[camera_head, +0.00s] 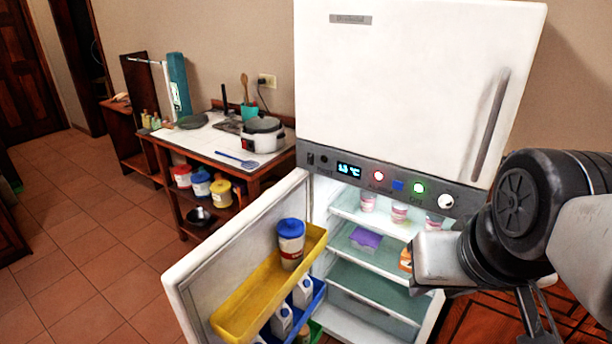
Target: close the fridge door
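The white fridge (410,85) stands at the centre right, with its upper door shut. Its lower fridge door (232,246) is hinged on the left side and stands wide open toward the lower left. The door's inner side carries a yellow shelf bin (238,300) with a blue-lidded container in it, and a blue bin below with several bottles. My arm comes in from the right, in front of the right part of the fridge opening. Only part of my gripper (535,318) shows at the bottom edge, apart from the door; its fingertips are not clear.
Inside the fridge, shelves hold several cups (400,212) and a purple-lidded box (365,240). A wooden table (205,145) with a rice cooker (263,135) stands left, behind the open door. Tiled floor (85,240) is clear at the left.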

